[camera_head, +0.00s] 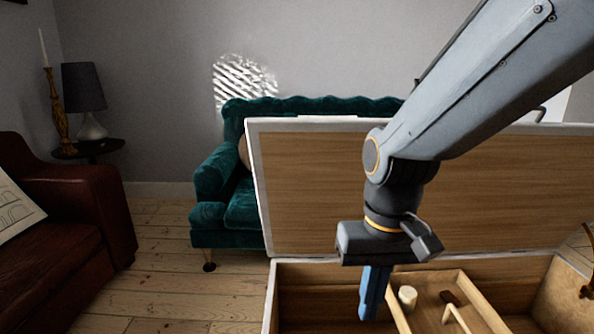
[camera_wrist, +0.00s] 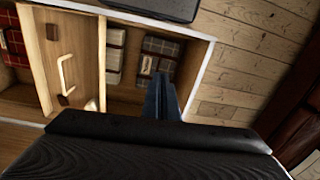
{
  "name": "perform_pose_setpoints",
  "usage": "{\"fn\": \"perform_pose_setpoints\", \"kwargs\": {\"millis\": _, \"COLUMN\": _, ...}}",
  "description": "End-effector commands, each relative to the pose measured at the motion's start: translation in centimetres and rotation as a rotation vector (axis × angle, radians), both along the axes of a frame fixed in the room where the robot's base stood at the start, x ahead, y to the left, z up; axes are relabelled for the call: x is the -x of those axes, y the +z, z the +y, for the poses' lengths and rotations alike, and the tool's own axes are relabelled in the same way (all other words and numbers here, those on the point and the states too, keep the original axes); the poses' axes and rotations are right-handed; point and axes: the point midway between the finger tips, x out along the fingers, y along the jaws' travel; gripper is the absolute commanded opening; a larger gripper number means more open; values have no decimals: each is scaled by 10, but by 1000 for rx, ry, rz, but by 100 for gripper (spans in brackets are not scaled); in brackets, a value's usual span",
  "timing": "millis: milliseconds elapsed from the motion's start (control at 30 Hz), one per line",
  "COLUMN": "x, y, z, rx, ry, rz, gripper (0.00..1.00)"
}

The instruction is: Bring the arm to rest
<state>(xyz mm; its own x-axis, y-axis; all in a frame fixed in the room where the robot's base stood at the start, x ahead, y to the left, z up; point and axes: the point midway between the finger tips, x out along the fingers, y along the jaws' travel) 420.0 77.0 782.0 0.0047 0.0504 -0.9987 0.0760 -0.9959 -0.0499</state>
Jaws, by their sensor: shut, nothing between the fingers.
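My gripper (camera_head: 374,292) points down over the left part of an open wooden chest (camera_head: 350,185), in front of its raised lid. Its blue fingers are shut with nothing between them. In the wrist view the fingers of my gripper (camera_wrist: 166,100) show over the chest's compartments, near its white rim (camera_wrist: 203,60). My arm reaches in from the upper right of the head view, bent at the elbow.
A wooden tray (camera_head: 482,299) in the chest holds a pale cylinder (camera_head: 407,297) and a dark block (camera_head: 449,297). Folded plaid cloths (camera_wrist: 160,47) lie below. A green sofa (camera_head: 222,178) stands behind, a brown leather sofa (camera_head: 100,200) at left. Floorboards (camera_head: 165,260) between are clear.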

Motion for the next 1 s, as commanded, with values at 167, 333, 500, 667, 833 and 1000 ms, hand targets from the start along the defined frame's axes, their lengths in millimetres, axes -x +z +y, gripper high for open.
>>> {"fn": "perform_pose_setpoints", "kwargs": {"millis": 167, "x": 32, "y": 3, "z": 12, "rx": -4, "ry": 112, "rz": -4, "gripper": 0}}
{"fn": "perform_pose_setpoints", "kwargs": {"millis": 333, "x": 52, "y": 8, "z": 15, "rx": -5, "ry": 174, "rz": -2, "gripper": 0}}
{"fn": "perform_pose_setpoints", "kwargs": {"millis": 500, "x": 49, "y": 19, "z": 7, "rx": 1, "ry": 144, "rz": -2, "gripper": 0}}
{"fn": "perform_pose_setpoints", "kwargs": {"millis": 667, "x": 48, "y": 29, "z": -1, "rx": 8, "ry": 116, "rz": 0, "gripper": 0}}
{"fn": "perform_pose_setpoints", "kwargs": {"millis": 833, "x": 47, "y": 45, "z": -14, "rx": 16, "ry": 77, "rz": 1, "gripper": 0}}
{"fn": "perform_pose_setpoints", "kwargs": {"millis": 1000, "x": 48, "y": 69, "z": -34, "rx": 28, "ry": 19, "rz": 5, "gripper": 0}}
